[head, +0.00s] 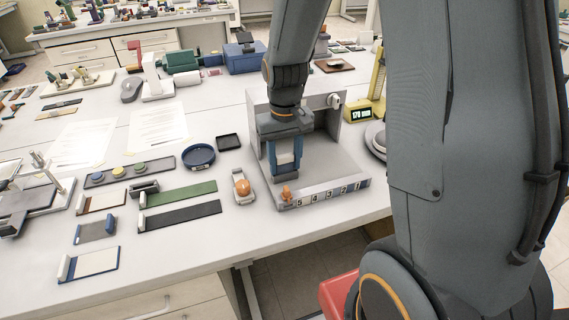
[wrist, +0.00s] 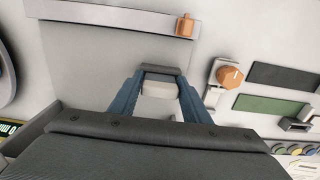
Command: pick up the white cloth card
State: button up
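My gripper (head: 284,170) points down over the grey floor of a box-like stand (head: 325,175). Its two blue fingers are apart, with a small white block between them. A grey bar lies at the fingertips in the wrist view (wrist: 160,71). I cannot tell whether the fingers press on these pieces or which part they belong to. A flat whitish card with a blue edge and a white end tab (head: 95,262) lies at the table's front left, well away from my gripper. A second pale card with a brown edge (head: 103,200) lies behind it. I cannot tell which is the white cloth card.
Green (head: 180,193) and black (head: 180,216) strips lie between the cards and the stand. A grey card (head: 96,229), an orange-knobbed piece (head: 242,186) and a blue round dish (head: 198,156) are nearby. The front table strip is clear.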

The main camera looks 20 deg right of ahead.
jog(key=c, duration=0.6)
jog(key=shift+o, duration=0.2)
